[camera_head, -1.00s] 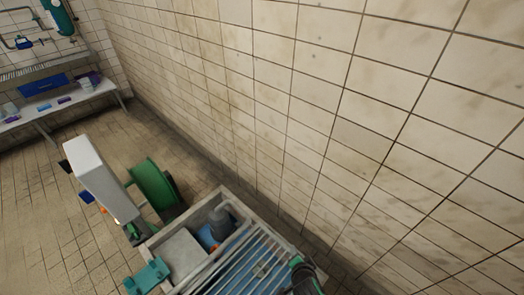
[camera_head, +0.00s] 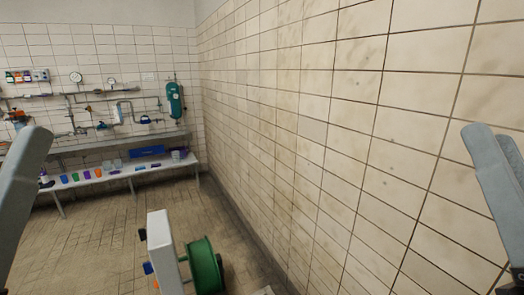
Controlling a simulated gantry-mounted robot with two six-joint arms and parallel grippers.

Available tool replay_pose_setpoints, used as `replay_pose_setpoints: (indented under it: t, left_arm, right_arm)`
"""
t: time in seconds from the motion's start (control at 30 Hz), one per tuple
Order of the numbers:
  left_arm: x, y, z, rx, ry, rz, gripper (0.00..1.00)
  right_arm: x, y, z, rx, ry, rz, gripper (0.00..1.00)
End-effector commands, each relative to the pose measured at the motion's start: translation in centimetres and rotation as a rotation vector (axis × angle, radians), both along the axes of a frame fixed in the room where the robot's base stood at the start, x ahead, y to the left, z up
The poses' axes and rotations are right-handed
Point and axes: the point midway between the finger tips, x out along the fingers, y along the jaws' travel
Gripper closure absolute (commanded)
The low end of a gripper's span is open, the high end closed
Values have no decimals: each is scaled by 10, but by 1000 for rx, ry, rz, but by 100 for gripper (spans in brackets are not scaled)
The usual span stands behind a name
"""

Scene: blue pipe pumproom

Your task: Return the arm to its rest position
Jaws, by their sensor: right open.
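My right gripper (camera_head: 492,136) is raised at the right edge in the head view. A grey, rounded bar of mine (camera_head: 25,180) rises at the left edge. It looks like part of my left arm or gripper, but its jaws cannot be made out. Nothing is seen held.
The tiled wall (camera_head: 330,140) runs close along the right. A green reel (camera_head: 206,266) and a white panel (camera_head: 161,250) stand on the floor below. A bench (camera_head: 110,176) with coloured items, pipes and gauges (camera_head: 76,77) line the far wall. Floor between is open.

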Motion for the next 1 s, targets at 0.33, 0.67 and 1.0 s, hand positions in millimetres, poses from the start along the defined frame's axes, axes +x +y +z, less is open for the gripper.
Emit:
replay_pose_setpoints:
  t: [0.33, 0.67, 1.0]
  left_arm:
    - [0, 0, 111, 0, -1, 0, 50]
    - [0, 0, 273, 0, 0, 0, 50]
    - [0, 0, 380, 0, 0, 0, 50]
  right_arm:
    - [-24, 7, 120, -274, -74, -232, 55]
    - [-23, 7, 281, -273, -70, -231, 55]
    - [-23, 7, 389, -272, -69, -231, 55]
